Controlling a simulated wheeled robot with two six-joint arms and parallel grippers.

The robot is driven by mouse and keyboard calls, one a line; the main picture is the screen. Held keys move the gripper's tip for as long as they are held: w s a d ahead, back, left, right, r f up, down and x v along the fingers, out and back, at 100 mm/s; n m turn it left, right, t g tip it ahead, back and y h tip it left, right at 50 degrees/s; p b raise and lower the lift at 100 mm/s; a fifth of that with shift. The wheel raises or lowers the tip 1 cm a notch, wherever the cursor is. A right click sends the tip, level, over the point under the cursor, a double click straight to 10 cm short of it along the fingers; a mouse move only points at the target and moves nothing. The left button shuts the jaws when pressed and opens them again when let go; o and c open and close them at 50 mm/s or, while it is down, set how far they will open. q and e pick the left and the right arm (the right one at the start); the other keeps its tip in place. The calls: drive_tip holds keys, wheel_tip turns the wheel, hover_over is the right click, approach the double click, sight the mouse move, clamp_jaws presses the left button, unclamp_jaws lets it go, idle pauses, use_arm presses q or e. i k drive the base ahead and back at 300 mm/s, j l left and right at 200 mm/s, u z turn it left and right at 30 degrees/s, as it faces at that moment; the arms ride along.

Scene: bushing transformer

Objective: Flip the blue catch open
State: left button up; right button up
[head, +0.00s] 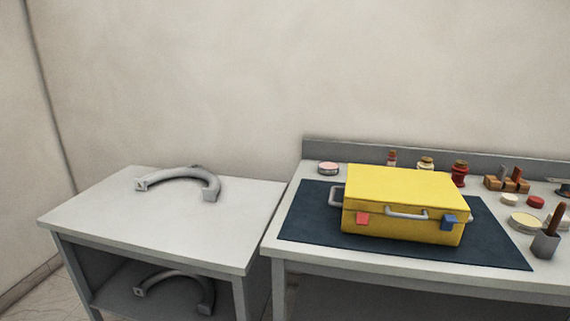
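A yellow case (405,187) stands with its lid shut on a dark blue mat (300,220) on the right-hand table. The blue catch (449,223) is on the case's front face at the right. A red catch (362,219) is on the same face at the left. A grey handle (407,214) sits between the two catches. The blue catch looks tilted out from the face a little, but I cannot tell whether it is fastened. Neither of my grippers shows in the head view.
Jars (460,174), a wooden rack (506,180), round tins (527,222) and a grey pot (545,243) with a brown-handled tool crowd the table's back and right. A grey curved pipe (180,178) lies on the left table. The mat in front of the case is clear.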

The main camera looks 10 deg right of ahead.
sight(448, 220)
drive_tip(key=z, duration=1.45)
